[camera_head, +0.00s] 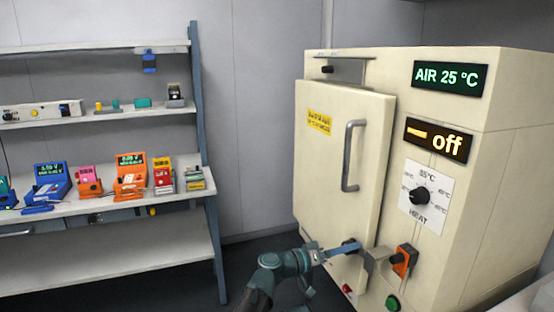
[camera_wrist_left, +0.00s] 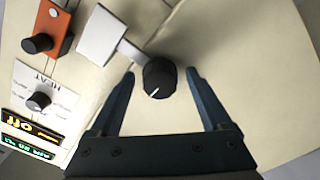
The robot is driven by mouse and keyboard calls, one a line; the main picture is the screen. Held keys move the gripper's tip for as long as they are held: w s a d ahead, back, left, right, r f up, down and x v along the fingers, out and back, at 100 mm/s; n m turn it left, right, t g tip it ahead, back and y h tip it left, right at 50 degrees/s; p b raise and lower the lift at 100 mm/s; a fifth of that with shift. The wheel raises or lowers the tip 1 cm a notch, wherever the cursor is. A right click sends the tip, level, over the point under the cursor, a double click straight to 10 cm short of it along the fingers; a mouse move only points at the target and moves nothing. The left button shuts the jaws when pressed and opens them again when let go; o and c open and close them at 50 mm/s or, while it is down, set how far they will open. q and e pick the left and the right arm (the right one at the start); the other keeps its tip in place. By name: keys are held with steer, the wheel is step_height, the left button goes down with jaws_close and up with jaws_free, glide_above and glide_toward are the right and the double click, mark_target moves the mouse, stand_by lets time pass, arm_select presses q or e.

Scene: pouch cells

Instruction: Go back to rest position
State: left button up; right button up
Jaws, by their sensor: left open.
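My left gripper (camera_head: 340,250) is at the low right part of the cream oven door (camera_head: 335,165), beside a black latch knob (camera_head: 351,245). In the left wrist view, my gripper (camera_wrist_left: 160,74) is open, with one finger on each side of the black knob (camera_wrist_left: 159,78). I cannot tell whether the fingers touch it. A pale metal latch bar (camera_wrist_left: 105,35) runs from the knob toward an orange plate (camera_wrist_left: 48,28) with another black knob. The door looks closed against the oven (camera_head: 480,170). My right gripper is not in view.
A grey vertical door handle (camera_head: 350,157) stands out above my gripper. The displays (camera_head: 448,78) read "AIR 25 °C" and "off" (camera_head: 437,139). A heat dial (camera_head: 420,195) and a green button (camera_head: 392,303) are at the right. A shelf rack (camera_head: 110,205) with several coloured devices stands left.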

arm_select(q)
steer(key=m, duration=0.3)
steer(key=shift+m, duration=0.4)
